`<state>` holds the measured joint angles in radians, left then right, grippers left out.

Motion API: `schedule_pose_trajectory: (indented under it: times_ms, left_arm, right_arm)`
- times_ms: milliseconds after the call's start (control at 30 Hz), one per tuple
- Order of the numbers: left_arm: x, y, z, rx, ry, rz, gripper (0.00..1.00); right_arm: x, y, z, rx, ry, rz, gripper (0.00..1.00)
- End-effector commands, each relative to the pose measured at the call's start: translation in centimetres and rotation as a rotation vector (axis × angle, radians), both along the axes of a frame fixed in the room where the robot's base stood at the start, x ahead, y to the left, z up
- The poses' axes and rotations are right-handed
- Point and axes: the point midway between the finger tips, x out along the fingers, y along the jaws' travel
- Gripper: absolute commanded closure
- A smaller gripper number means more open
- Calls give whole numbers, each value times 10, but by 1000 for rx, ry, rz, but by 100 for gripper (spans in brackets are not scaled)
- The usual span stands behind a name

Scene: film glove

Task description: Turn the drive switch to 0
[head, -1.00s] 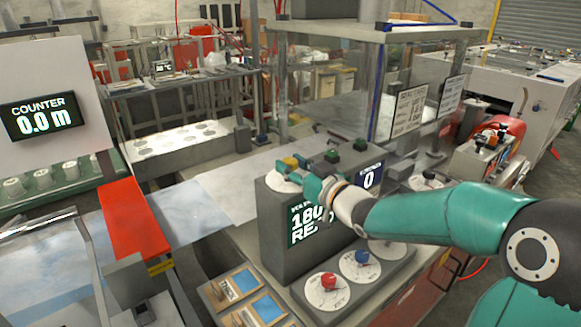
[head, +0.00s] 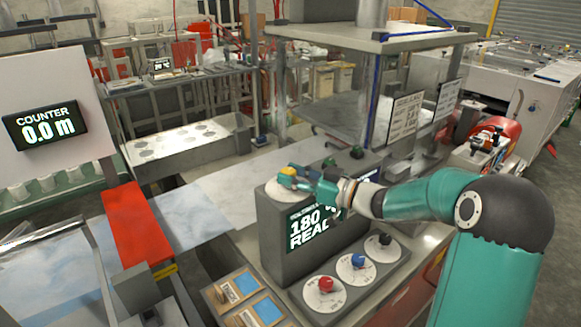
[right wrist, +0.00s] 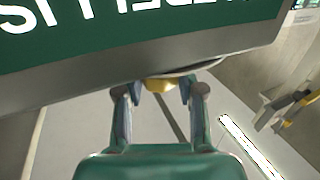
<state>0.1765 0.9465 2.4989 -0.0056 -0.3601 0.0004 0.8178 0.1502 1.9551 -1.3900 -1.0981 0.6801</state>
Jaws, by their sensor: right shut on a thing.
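A yellow knob (head: 287,172) sits on a round white dial (head: 275,193) on top of the grey console (head: 275,235). My right gripper (head: 289,179) reaches in from the right at this dial and is shut on the yellow knob. In the right wrist view the knob (right wrist: 160,84) shows between the fingertips, its top hidden by the console edge. Three more dials on the lower panel carry a red knob (head: 326,284), a blue knob (head: 358,260) and a black knob (head: 385,240). Dial markings are too small to read. My left gripper is not in view.
The console display (head: 315,228) reads 180 and READY, partly covered by my right arm. A counter display (head: 40,122) reads 0.0 m at the far left. Wooden blocks (head: 235,287) lie in front of the console.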

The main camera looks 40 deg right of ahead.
Motion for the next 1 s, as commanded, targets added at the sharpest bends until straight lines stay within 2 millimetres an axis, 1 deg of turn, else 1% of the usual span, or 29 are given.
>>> schedule_pose_trajectory:
  times_ms: [33, 100, 300, 600, 1000]
  left_arm:
    - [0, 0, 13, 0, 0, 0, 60]
    - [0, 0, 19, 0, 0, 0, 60]
    - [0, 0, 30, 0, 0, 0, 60]
    - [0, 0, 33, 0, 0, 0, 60]
    - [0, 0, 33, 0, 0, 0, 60]
  right_arm:
    - [1, -3, 5, 2, 3, 41, 97]
    - [1, -3, 4, 2, 1, 101, 97]
    - [2, -4, 2, 0, 0, 250, 97]
    - [2, -6, 1, 1, -4, 380, 97]
    - [2, -6, 2, -1, -5, 407, 97]
